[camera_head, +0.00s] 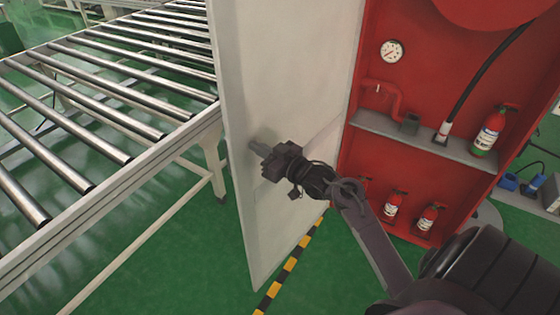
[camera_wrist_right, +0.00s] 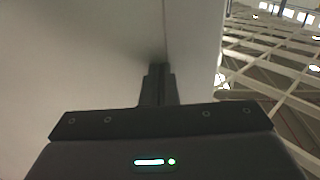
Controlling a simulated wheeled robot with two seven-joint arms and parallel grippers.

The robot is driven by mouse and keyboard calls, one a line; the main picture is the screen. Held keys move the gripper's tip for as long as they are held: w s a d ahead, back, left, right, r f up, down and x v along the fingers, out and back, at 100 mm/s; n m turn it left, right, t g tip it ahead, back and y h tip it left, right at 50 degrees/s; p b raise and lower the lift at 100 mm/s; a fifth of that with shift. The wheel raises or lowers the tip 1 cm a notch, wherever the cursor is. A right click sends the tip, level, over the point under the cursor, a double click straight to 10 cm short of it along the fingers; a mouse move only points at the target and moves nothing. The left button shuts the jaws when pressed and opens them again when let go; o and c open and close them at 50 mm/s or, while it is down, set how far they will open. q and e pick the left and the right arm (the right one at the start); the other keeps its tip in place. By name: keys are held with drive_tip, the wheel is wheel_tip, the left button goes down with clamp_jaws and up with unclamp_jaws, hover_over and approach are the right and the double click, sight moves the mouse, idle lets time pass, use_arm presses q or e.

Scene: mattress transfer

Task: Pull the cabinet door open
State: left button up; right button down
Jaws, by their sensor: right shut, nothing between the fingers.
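The cabinet door (camera_head: 285,85) is a pale grey panel that stands swung open at the left of the red cabinet (camera_head: 400,80). My right gripper (camera_head: 257,147) is shut with nothing between its fingers. Its tips are at the inner face of the door, close to the door's free left edge. In the right wrist view the shut fingers (camera_wrist_right: 158,85) point at the pale door surface (camera_wrist_right: 70,60), and the door's edge shows to the right of them. I cannot tell whether the tips touch the door. My left gripper is not in view.
The cabinet holds a gauge (camera_head: 392,51), a shelf (camera_head: 420,138) and several fire extinguishers (camera_head: 490,130). A roller conveyor (camera_head: 110,140) stands left of the door, close to its free edge. Green floor with a yellow-black stripe (camera_head: 290,262) lies below.

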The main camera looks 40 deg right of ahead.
drive_tip(key=w+a+m+h+b, duration=0.1)
drive_tip(key=w+a+h+b, duration=0.1)
drive_tip(key=w, duration=0.7)
drive_tip(key=shift+w+a+m+t+h+b, duration=0.2)
drive_tip(key=shift+a+m+t+h+b, duration=0.1)
drive_tip(key=shift+m+h+b, duration=0.15)
